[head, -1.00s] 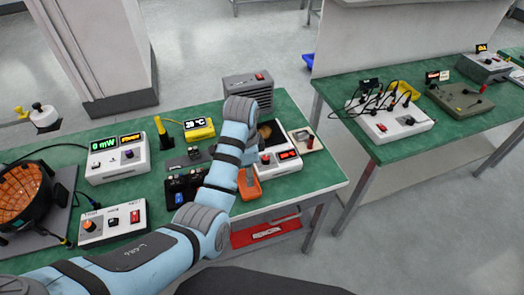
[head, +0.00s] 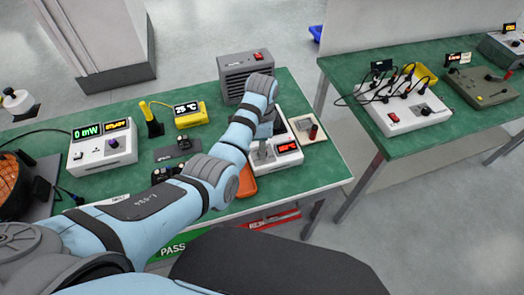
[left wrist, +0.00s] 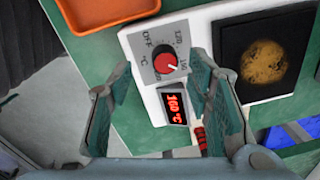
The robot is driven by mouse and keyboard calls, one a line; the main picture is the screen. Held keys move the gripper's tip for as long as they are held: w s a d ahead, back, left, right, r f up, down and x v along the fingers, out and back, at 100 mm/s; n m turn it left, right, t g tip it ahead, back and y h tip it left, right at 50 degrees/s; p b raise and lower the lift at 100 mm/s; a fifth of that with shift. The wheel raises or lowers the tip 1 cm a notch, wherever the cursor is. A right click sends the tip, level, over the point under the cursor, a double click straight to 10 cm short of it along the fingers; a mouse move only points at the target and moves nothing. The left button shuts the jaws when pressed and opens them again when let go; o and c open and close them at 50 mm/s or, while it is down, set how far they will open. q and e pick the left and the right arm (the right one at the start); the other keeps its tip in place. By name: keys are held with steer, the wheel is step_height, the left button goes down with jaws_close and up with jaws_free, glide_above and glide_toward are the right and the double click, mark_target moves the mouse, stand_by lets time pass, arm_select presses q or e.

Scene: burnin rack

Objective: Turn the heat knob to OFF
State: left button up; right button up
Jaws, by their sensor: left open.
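In the head view my left gripper (head: 262,152) points down over the unit, and the knob is hidden. My right gripper is not in view.
A black plate with a brown disc (left wrist: 263,62) is beside the dial. An orange tray (left wrist: 100,12) lies near it. A grey heater box (head: 246,76) stands behind; a yellow meter (head: 188,113) and a white power meter (head: 102,147) stand left. A second bench (head: 440,135) is to the right.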

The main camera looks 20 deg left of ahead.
arm_select(q)
steer(key=f, duration=0.2)
steer(key=w+f, duration=0.1)
steer(key=shift+f+b, duration=0.35)
steer(key=shift+w+f, duration=0.1)
steer(key=shift+f, duration=0.15)
steer(key=shift+s+r, duration=0.2)
steer(key=shift+s, duration=0.05)
steer(key=shift+c, duration=1.4)
jaws_close()
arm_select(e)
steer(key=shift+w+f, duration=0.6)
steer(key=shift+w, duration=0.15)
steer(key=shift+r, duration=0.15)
